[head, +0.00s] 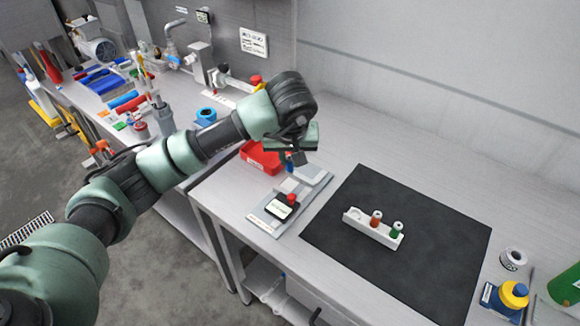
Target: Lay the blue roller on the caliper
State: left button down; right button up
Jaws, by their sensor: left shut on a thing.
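My left gripper (299,159) is shut above the grey plate on the bench. My right gripper is not in view.
A red bin (262,156) stands behind the gripper. The black mat (440,265) is mostly clear. The left bench is cluttered with tools.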

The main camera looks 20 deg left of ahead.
aim_at(290, 170)
pick_arm(q)
jog(key=shift+f, duration=0.75)
jog(key=shift+f+p, duration=0.4)
jog(key=shift+f, duration=1.3)
jog(key=c, duration=1.3)
grip_release()
jog(key=shift+c, duration=0.2)
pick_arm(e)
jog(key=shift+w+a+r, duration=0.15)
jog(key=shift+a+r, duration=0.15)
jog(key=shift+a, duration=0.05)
